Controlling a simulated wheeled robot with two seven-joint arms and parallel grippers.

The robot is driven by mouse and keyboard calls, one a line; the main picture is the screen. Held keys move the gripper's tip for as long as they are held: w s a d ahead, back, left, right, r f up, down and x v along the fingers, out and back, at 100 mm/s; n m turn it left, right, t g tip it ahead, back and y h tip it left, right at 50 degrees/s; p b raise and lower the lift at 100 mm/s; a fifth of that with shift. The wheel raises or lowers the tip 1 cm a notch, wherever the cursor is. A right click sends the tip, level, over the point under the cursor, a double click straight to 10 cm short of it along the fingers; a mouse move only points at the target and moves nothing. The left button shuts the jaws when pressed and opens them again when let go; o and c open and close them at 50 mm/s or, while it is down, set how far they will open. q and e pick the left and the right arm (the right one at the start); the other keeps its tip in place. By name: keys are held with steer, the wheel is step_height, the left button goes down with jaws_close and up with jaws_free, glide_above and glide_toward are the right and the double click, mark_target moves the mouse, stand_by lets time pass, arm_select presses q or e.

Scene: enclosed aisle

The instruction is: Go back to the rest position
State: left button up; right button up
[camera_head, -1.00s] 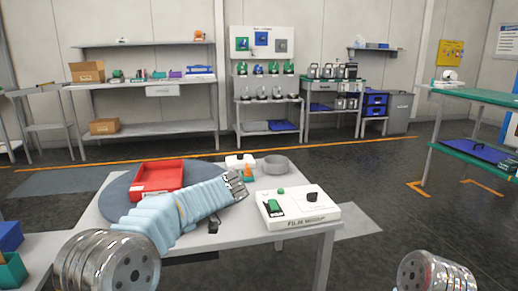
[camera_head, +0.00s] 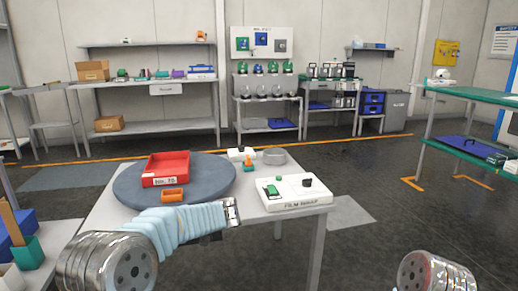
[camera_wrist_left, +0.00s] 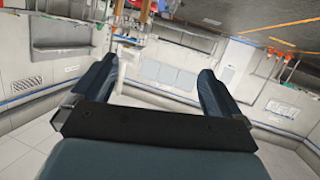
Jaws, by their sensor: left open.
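My left gripper (camera_head: 232,212) is at the end of my pale-blue-sleeved left arm, in front of the table's near edge in the head view. In the left wrist view its two dark fingers (camera_wrist_left: 160,80) stand wide apart with nothing between them. The red bin (camera_head: 166,168) rests on the round grey turntable (camera_head: 212,180), with a small orange part (camera_head: 173,195) in front of it. My right gripper is out of view; only a metal joint of my right arm shows at the bottom right of the head view.
The table (camera_head: 262,226) carries a white control box (camera_head: 292,190), a grey ring (camera_head: 275,156) and a small orange-and-teal item (camera_head: 248,165). Shelves line the back wall; a green-topped rack (camera_head: 480,93) stands right. Floor at the right is clear.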

arm_select(q)
steer(key=w+a+f+m+t+h, duration=0.1)
steer(key=w+f+m+t, duration=0.55)
steer(key=f, duration=0.45)
steer(key=s+d+f+m+t+h, duration=0.1)
steer(key=s+d+f+m+h, duration=0.15)
steer(key=f, duration=0.45)
steer(key=s+d+f+m+t+h, duration=0.1)
steer(key=s+d+f+m+h, duration=0.1)
steer(key=f+h, duration=0.35)
steer(key=s+d+f+m+t+h, duration=0.1)
steer(key=s+d+f+m+h, duration=0.15)
steer(key=f, duration=0.55)
steer(key=s+d+f+m+g+h, duration=0.1)
steer(key=s+d+f+g+h, duration=0.1)
steer(key=s, duration=0.6)
steer(key=s+d+f+m+g+h, duration=0.1)
steer(key=s+d+f+g, duration=0.3)
steer(key=s, duration=0.5)
steer(key=s+d+f+m+g+h, duration=0.1)
steer(key=s+d+f+g+h, duration=0.2)
steer(key=s, duration=0.5)
steer(key=shift+s+d+f+h, duration=0.2)
steer(key=shift+d+f+h, duration=0.35)
steer(key=shift+d+f, duration=0.25)
steer(key=shift+m, duration=0.25)
